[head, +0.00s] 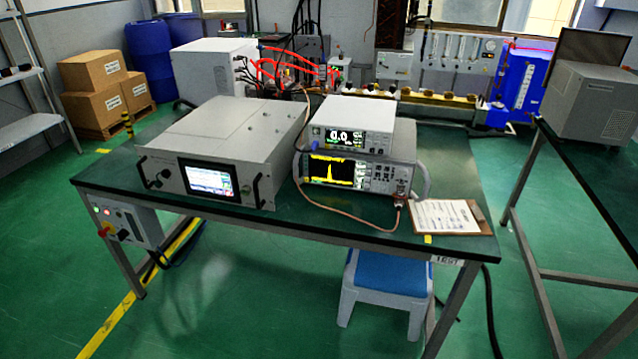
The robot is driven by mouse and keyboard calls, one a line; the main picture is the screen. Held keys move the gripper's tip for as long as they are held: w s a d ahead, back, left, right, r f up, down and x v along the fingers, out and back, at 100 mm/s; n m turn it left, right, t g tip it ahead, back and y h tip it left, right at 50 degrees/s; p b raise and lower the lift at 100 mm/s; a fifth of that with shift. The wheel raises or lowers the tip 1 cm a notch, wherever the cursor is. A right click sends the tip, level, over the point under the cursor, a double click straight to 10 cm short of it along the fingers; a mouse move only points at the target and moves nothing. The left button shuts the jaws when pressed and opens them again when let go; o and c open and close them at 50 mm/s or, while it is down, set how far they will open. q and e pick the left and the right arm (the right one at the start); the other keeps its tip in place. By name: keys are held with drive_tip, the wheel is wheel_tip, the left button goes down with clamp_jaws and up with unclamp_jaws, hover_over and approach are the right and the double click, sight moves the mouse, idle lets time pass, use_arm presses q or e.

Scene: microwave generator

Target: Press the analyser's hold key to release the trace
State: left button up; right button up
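The analyser (371,178) stands on the green-topped bench, with a grey front and a dark screen (332,171) showing a yellow trace with one tall peak. Its small keys (384,179) are to the right of the screen; I cannot tell which one is the hold key at this size. A white meter (352,122) reading about 0.0 sits on top of it. An orange-brown cable runs along the bench in front and up to the analyser's lower right. Neither of my grippers shows in the head view.
A grey generator unit (232,146) with black handles stands left of the analyser. A clipboard (441,217) lies at the bench's front right. A blue-topped stool (388,284) stands under the front edge. The floor in front is open.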

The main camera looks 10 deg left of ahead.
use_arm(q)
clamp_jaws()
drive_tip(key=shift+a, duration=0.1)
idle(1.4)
